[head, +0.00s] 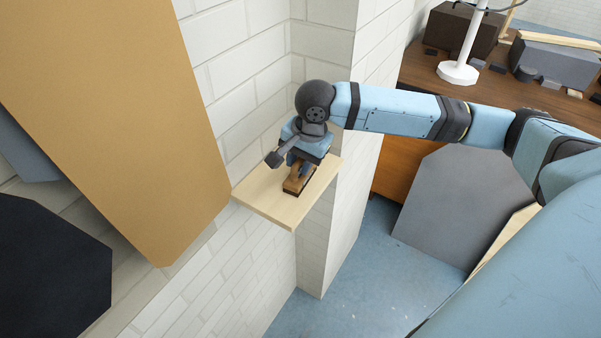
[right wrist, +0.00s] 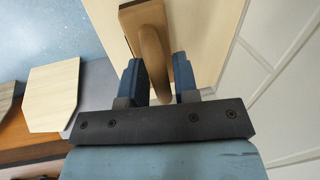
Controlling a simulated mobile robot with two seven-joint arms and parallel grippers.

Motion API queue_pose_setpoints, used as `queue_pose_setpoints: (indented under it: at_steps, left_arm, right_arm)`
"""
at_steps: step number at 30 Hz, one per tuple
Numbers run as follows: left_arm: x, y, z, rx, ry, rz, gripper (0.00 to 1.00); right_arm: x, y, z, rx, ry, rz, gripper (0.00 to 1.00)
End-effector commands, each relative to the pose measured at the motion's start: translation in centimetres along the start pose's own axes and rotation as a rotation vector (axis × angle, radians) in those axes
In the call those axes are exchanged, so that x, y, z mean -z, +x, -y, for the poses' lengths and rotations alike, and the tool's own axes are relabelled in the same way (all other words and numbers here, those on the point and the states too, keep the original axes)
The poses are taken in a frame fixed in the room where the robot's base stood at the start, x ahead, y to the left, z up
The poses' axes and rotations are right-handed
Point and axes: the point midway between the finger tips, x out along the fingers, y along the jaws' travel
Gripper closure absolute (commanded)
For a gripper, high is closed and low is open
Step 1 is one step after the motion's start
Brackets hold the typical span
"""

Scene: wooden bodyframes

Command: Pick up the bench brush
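The bench brush (head: 298,180) lies on a small pale wooden shelf (head: 268,200) fixed to the white brick wall. Its brown wooden body and handle (right wrist: 151,48) also show in the right wrist view. My right gripper (head: 305,164) is just above the brush in the head view and hides part of it. In the right wrist view, its two dark blue fingers (right wrist: 158,75) are apart, with the handle between them. A narrow gap shows beside the handle, so the fingers look open. My left gripper is not in view.
A large tan board (head: 130,110) fills the left of the head view, near the shelf. A brown workbench (head: 420,68) with a white stand (head: 458,72) is at the upper right. A grey panel (head: 455,205) leans below it. Blue floor (head: 350,290) is clear beneath.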

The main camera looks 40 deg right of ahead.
Motion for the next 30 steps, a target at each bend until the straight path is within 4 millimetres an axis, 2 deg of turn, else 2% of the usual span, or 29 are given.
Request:
queue_pose_setpoints:
  at_steps: [1,3,13,19,23,30]
  left_arm:
    - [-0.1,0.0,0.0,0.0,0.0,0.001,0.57]
    - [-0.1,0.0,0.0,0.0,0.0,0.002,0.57]
    - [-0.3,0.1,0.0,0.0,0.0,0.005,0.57]
    - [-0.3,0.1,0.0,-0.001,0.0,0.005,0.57]
    - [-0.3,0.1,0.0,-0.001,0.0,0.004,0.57]
    - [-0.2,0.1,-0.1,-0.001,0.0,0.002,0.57]
  right_arm:
    - [0.0,0.0,0.0,0.0,0.0,0.0,0.84]
    - [0.0,0.0,0.0,0.0,0.0,0.0,1.0]
    - [0.0,-0.1,0.0,0.001,0.0,-0.001,1.0]
    - [0.1,-1.4,0.4,0.004,0.0,-0.001,1.0]
    - [0.1,-3.5,0.8,0.005,0.0,-0.002,1.0]
    - [0.0,-10.2,2.2,0.007,-0.001,-0.002,1.0]
